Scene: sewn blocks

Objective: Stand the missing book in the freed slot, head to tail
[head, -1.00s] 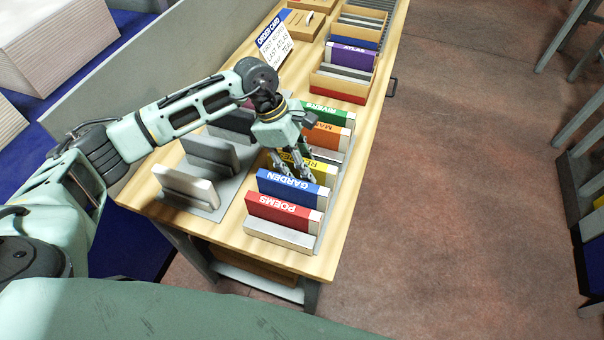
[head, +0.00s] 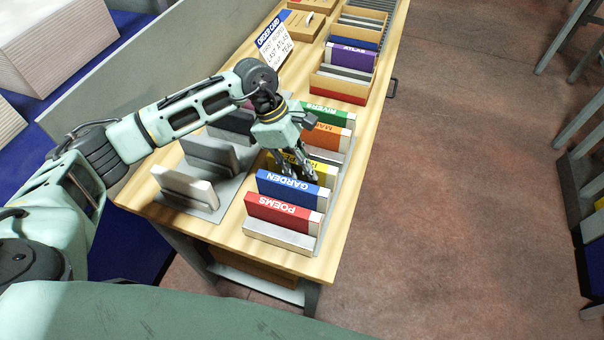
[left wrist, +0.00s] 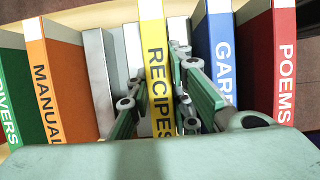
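The yellow RECIPES book (head: 322,174) stands in the row between the blue GARDEN book (head: 288,189) and the orange MANUAL book (head: 330,137). My left gripper (head: 300,170) reaches down over it. In the left wrist view the fingers of my left gripper (left wrist: 160,88) lie on both sides of the yellow book (left wrist: 157,50) and appear to press on it. Grey dividers (left wrist: 100,75) stand between it and the orange book. The gripper hides part of this stretch in the head view. My right gripper is not in view.
The red POEMS book (head: 283,212) stands at the near end of the row, the green RIVERS book (head: 328,115) farther back. Grey and white holders (head: 187,187) stand to the left. A wooden bin (head: 340,82) with a purple ATLAS book and an order card (head: 277,45) are behind.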

